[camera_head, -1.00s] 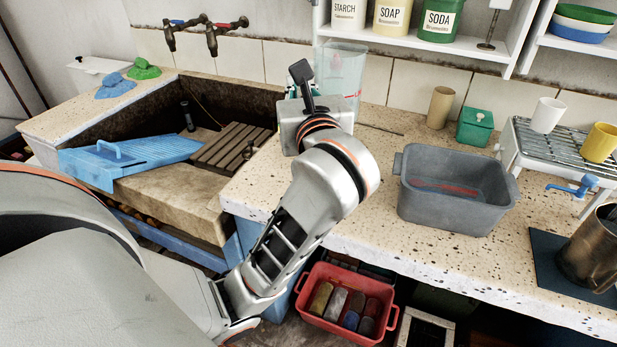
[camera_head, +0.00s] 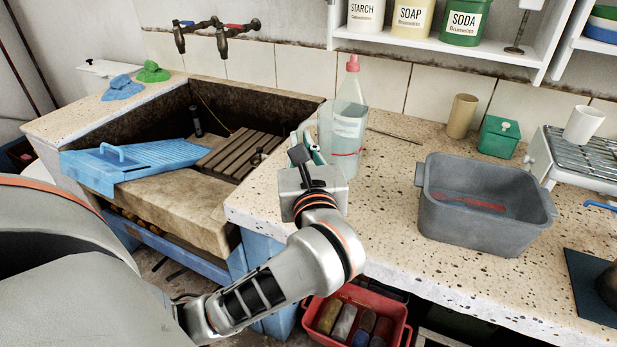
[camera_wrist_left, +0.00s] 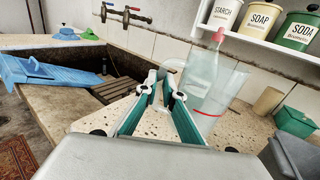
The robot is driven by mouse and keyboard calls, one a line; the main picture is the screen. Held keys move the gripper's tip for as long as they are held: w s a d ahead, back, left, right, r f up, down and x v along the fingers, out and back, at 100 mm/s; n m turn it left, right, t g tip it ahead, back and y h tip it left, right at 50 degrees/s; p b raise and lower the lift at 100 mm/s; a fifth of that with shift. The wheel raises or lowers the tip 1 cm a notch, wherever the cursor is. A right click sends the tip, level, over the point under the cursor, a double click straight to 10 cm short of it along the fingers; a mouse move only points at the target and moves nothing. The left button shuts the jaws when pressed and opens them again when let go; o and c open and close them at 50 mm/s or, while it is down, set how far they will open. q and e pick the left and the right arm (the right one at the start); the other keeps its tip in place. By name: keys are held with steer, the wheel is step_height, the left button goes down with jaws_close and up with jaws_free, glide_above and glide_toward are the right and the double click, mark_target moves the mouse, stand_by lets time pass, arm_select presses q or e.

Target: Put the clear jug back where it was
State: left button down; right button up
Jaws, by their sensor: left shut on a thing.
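The clear jug (camera_head: 344,160), see-through with a red line low on its side, is over the worktop just right of the stone trough. It also shows in the left wrist view (camera_wrist_left: 208,122). My left gripper (camera_head: 309,152) is at the jug's left side, shut on it; in the left wrist view its green-padded fingers (camera_wrist_left: 160,80) meet at the jug's pale handle. The jug looks upright; its base is partly hidden by my wrist, so I cannot tell whether it touches the worktop. My right gripper is not in view.
A clear bottle with a pink cap (camera_head: 352,66) stands close behind the jug. A grey tub (camera_head: 480,225), tan cylinder (camera_head: 461,116) and green box (camera_head: 498,137) stand to the right. A wall shelf (camera_head: 430,43) hangs above. Speckled worktop is bare before the tub.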

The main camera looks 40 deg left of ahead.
arm_select(q)
step_height(320, 180, down, 7)
steer(key=shift+b, duration=0.8)
steer(key=shift+f, duration=0.2)
steer(key=shift+r, duration=0.2)
steer(key=shift+f, duration=0.25)
steer(key=c, duration=2.2)
jaws_free()
steer(key=shift+o, duration=0.2)
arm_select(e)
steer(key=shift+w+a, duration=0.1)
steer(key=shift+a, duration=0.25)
